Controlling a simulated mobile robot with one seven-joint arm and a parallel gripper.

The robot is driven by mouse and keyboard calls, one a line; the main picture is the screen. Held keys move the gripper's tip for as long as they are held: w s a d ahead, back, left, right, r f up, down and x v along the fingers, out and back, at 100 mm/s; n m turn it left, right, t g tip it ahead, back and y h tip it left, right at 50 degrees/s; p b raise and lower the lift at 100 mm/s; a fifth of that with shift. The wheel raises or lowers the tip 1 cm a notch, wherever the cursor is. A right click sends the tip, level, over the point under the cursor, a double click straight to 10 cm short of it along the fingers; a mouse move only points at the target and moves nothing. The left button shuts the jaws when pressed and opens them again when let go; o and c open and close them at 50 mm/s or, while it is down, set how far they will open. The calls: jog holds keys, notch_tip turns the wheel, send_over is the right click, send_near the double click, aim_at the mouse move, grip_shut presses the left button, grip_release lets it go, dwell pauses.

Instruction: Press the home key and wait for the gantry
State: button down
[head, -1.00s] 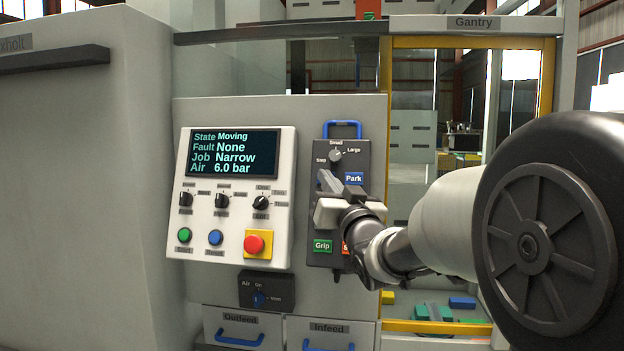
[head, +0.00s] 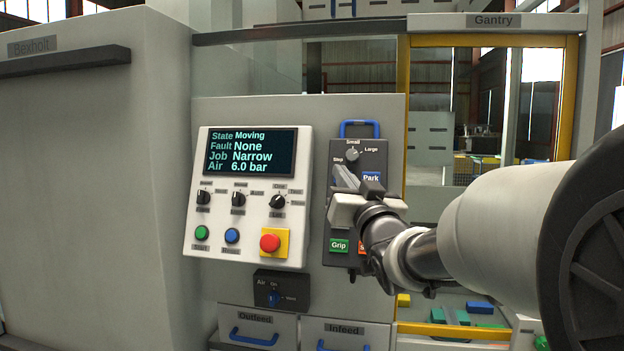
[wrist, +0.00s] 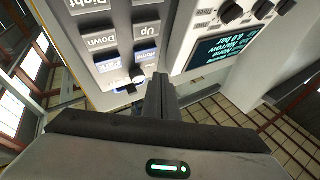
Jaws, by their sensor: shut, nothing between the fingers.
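The grey key pendant (head: 343,150) hangs on the panel. Its blue Park key (head: 371,177) shows in the head view. My gripper (head: 343,176) is shut and empty, with its fingertips over the pendant's upper left, left of Park. In the wrist view, the shut fingers (wrist: 162,88) reach close beside a blue key (wrist: 146,57) whose label I cannot read. I cannot tell whether they touch it. No home label is legible. The display (head: 251,152) reads State Moving, Fault None, Job Narrow, Air 6.0 bar. The gantry is not clearly visible behind its sign (head: 493,20).
The control panel (head: 205,165) left of the pendant carries a red stop button (head: 270,243) and several knobs. The air switch (head: 274,290) and the Outfeed (head: 255,320) and Infeed (head: 343,330) drawers sit below. A yellow-framed window (head: 403,120) stands to the right.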

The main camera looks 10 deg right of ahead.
jog(key=shift+s+a+r, duration=0.2)
jog(key=shift+s+r, duration=0.05)
jog(key=shift+s, duration=0.4)
jog(key=shift+s+a+r, duration=0.2)
jog(key=shift+s, duration=0.4)
